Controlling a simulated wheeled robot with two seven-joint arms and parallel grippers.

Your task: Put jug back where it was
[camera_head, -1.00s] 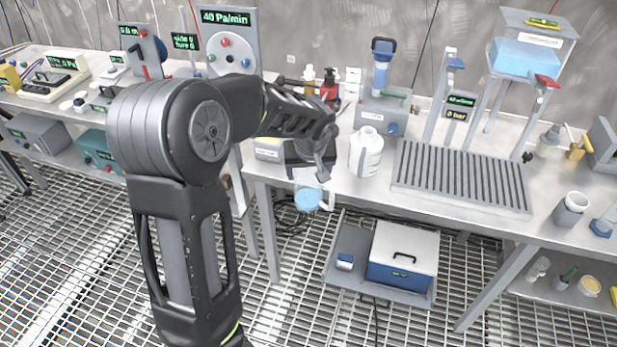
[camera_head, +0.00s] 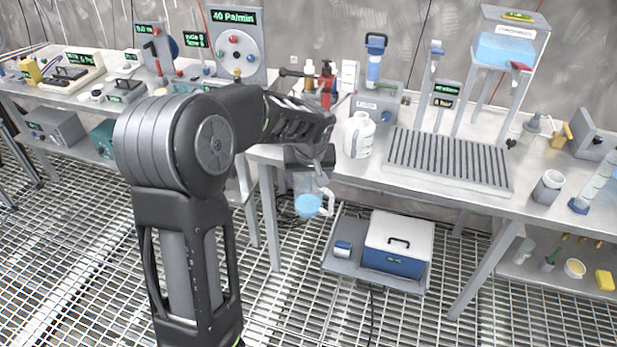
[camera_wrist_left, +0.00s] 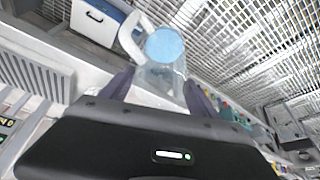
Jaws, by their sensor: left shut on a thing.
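A clear jug (camera_head: 309,204) with a white handle and light blue water in it hangs in my left gripper (camera_head: 308,172), in front of the bench's front edge. In the left wrist view the jug (camera_wrist_left: 162,68) sits between the two purple-grey fingers of the left gripper (camera_wrist_left: 158,88), which are shut on it. Its handle points to the left there. The arm hides part of the bench behind it. My right gripper is in neither view.
A white bottle (camera_head: 359,136) stands on the bench close to the jug. A ribbed drain tray (camera_head: 448,160) lies to its right, with a frame holding a water tank (camera_head: 506,50) behind. A blue-and-white cooler (camera_head: 397,243) sits on a low shelf below.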

